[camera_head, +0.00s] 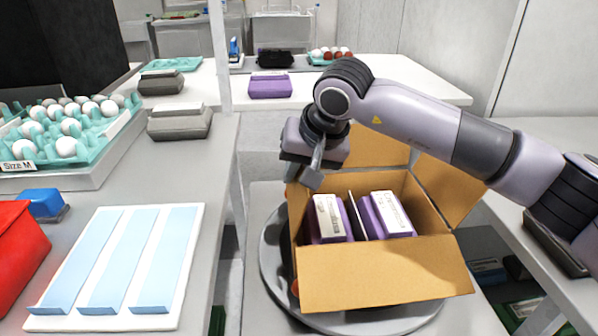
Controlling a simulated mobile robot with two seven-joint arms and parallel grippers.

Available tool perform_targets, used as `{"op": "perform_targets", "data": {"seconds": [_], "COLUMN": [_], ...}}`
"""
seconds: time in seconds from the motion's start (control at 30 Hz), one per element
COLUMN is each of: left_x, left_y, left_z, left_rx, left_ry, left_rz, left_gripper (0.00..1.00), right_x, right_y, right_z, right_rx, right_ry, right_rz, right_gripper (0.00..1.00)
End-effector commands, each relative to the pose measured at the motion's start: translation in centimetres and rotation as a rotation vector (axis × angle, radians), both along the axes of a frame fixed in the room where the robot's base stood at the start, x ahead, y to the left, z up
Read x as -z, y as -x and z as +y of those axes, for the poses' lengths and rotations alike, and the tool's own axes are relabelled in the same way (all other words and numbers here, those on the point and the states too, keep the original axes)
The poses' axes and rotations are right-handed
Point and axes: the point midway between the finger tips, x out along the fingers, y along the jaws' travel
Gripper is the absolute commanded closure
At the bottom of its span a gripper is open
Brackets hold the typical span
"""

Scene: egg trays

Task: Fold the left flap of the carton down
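An open brown cardboard carton (318,258) stands on a round grey turntable (275,262). Two purple egg boxes with white labels, the left box (332,218) and the right box (388,215), sit inside with a dark divider between them. The left flap cannot be clearly made out near my gripper. My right gripper (312,178) points down at the carton's back left corner. Whether its fingers are apart or touching the cardboard is unclear. My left gripper is out of view.
A white board with blue strips (195,235), a red case (15,250) and a teal egg tray (108,132) lie on the left table. Grey boxes (180,122) and a purple box (270,86) stand farther back. My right arm spans the right side.

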Motion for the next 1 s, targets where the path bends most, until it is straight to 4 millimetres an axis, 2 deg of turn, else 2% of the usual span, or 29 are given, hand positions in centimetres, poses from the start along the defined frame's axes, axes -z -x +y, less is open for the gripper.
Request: {"op": "perform_targets", "data": {"seconds": [0.37,0.7,0.83,1.0], "left_x": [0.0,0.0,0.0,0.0], "left_y": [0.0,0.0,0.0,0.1], "left_z": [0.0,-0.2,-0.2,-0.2], "left_rx": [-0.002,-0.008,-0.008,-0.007], "left_ry": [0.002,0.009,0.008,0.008], "left_rz": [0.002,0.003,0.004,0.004], "left_gripper": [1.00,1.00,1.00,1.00], "right_x": [-0.4,-5.0,-6.1,-6.4], "right_y": [0.1,2.1,2.6,2.8], "right_z": [-0.1,-1.4,-1.7,-1.8], "right_rx": [0.000,0.000,0.001,0.001], "right_ry": [0.001,0.001,0.001,0.002], "right_rz": [0.000,-0.003,-0.001,0.000], "right_gripper": [0.71,0.71,0.71,0.71]}}
